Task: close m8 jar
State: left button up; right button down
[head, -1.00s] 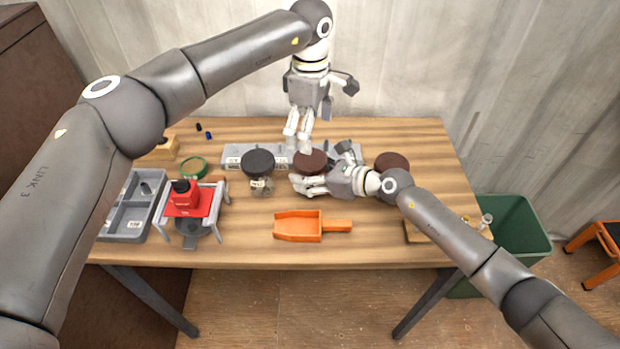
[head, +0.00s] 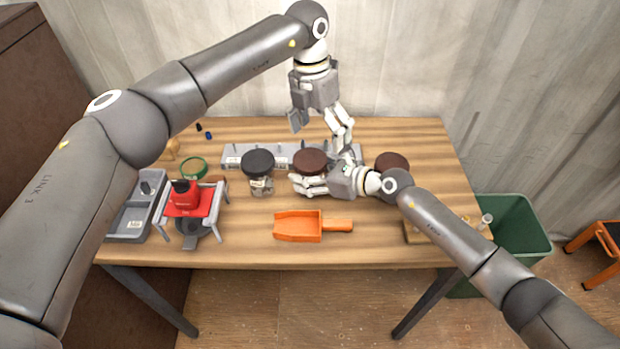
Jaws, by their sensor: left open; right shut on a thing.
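Several jars stand in a row across the table, their label text too small to read. The middle jar's brown lid (head: 309,160) sits over its body, which my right gripper mostly hides. My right gripper (head: 310,186) is shut on this middle jar, coming from the right below the lid. My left gripper (head: 346,147) is open, pointing down just right of and behind that lid, apart from it as far as I can tell. A jar with a black lid (head: 258,161) stands to the left. Another brown lid (head: 391,161) shows to the right, partly behind my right arm.
A grey labelled rack (head: 233,157) runs behind the jars. An orange scoop (head: 297,227) lies in front. A red device on a stand (head: 187,200), a grey tray (head: 125,229) and a green ring (head: 194,167) are at left. A green bin (head: 520,232) stands off the right edge.

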aim_at(310, 159)
pick_arm(q)
jog(key=n, duration=1)
jog(key=shift+a+n, duration=0.15)
jog(key=shift+n, duration=0.15)
jog(key=n, duration=0.3)
jog(key=a+n, duration=0.1)
jog(key=n, duration=0.1)
jog(key=shift+w+r+n+y, duration=0.15)
jog(key=shift+w+n+y, duration=0.05)
jog(key=shift+n+y, duration=0.2)
jog(key=n, duration=0.5)
jog(key=shift+w+a+r+y, duration=0.1)
jog(key=shift+a+y, duration=0.2)
jog(key=shift+a, duration=0.1)
jog(key=shift+f, duration=4)
